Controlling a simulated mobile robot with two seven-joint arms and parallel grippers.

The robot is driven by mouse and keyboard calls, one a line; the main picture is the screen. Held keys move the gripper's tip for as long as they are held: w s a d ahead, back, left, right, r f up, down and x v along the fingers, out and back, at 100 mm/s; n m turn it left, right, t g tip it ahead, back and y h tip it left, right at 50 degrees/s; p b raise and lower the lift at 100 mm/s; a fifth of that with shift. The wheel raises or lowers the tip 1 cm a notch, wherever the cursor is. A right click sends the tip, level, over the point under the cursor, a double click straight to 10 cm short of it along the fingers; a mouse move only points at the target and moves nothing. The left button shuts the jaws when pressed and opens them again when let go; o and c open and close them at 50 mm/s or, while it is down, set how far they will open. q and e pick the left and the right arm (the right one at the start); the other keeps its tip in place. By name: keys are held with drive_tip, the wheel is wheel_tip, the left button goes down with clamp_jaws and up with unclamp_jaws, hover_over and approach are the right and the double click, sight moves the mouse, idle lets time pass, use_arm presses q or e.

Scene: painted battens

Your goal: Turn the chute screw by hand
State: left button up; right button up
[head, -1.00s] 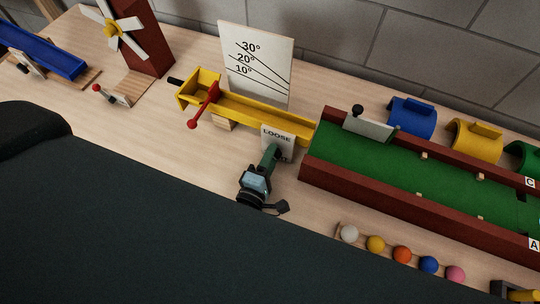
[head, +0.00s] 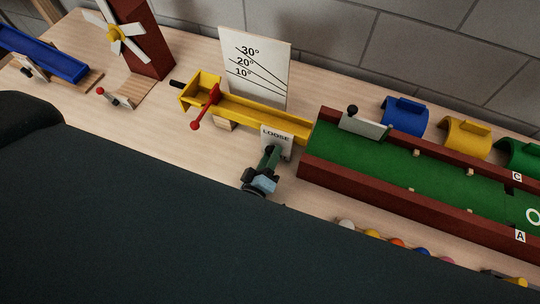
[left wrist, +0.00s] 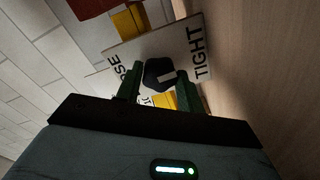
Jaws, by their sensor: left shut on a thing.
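The yellow chute (head: 255,112) slopes from a box end at the left down to the green board. A white plate marked LOOSE (head: 278,140) stands at its lower end. In the left wrist view the plate (left wrist: 185,45) also reads TIGHT, and a dark screw knob (left wrist: 152,72) sits in front of it. My left gripper (head: 271,156) is at the plate. Its green fingers (left wrist: 160,85) are shut on the knob, one on each side. In the head view the gripper hides the knob. My right gripper is not in view.
An angle board (head: 256,67) stands behind the chute, and a red-handled lever (head: 206,107) crosses it. The red-walled green board (head: 440,178) is close at the right. Several coloured balls (head: 397,243) lie in front, partly hidden. Bare table lies left of the gripper.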

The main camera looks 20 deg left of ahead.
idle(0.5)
use_arm(q)
drive_tip(key=o, duration=1)
drive_tip(key=s, duration=0.7)
drive_tip(key=shift+s+a, duration=0.15)
drive_tip(key=shift+s, duration=0.25)
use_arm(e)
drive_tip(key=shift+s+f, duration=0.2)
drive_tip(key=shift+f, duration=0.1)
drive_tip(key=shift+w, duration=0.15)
use_arm(q)
drive_tip(key=shift+s+m, duration=0.35)
drive_tip(key=shift+m, duration=0.05)
drive_tip(key=s+a+m+g+p, duration=0.3)
drive_tip(key=s+m, duration=0.3)
drive_tip(key=s, duration=0.3)
drive_tip(key=s+a+m+g+h+p, duration=0.1)
drive_tip(key=s+a+m+g+p, duration=0.2)
drive_tip(key=s+m+g, duration=0.3)
drive_tip(key=s, duration=0.4)
drive_tip(key=shift+a, duration=0.2)
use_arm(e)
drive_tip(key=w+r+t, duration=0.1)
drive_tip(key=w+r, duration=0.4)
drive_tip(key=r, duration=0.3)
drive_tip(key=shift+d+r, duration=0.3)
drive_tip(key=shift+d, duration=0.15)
